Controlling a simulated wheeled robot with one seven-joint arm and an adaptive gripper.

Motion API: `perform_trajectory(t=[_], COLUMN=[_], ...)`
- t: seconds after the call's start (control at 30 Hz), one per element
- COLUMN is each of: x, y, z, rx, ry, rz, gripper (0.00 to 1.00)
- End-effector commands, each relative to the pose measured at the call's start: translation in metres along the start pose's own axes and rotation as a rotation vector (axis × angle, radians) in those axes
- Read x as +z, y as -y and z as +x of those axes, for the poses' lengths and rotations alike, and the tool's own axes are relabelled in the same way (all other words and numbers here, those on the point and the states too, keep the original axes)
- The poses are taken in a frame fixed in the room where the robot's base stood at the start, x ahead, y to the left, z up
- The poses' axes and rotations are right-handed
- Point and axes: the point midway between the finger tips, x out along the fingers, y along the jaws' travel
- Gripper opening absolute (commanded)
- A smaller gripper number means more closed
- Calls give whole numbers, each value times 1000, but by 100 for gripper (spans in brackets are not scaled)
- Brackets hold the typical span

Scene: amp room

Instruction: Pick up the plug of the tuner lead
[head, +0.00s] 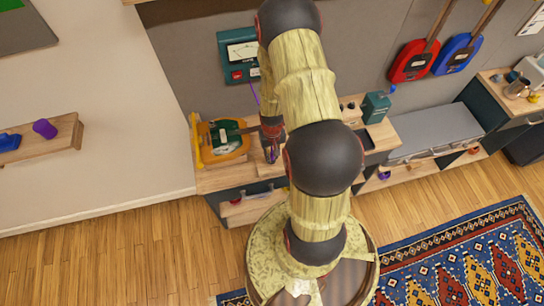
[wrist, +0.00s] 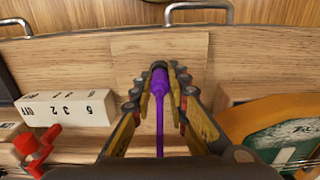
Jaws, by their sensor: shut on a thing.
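The plug (wrist: 160,82) is purple with a dark end, and its thin purple lead runs back toward the camera in the wrist view. My gripper (wrist: 159,74) is shut on the plug, with one finger on each side. In the head view my gripper (head: 271,152) is over the wooden bench top, mostly hidden behind my arm. The purple lead (head: 254,95) rises from there to a teal tuner box (head: 239,54) with a white dial on the wall. I cannot tell whether the plug touches the wood.
A white block with numbers (wrist: 66,108) and a red-handled part (wrist: 36,146) are left of my gripper in the wrist view. An orange and green instrument (wrist: 270,122) is close on the right. Metal handles (wrist: 198,9) line the bench front.

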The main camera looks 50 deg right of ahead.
Motion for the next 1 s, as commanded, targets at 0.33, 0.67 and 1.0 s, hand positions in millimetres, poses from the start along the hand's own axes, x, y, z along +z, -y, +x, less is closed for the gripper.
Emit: perform_trajectory(t=[0.33, 0.67, 1.0], x=[-1, 8, 66], y=[0, -1, -8], z=[-4, -42, -99], rx=[0, 0, 0], ry=[-2, -2, -2], rz=[0, 1, 1], gripper=[0, 0, 0])
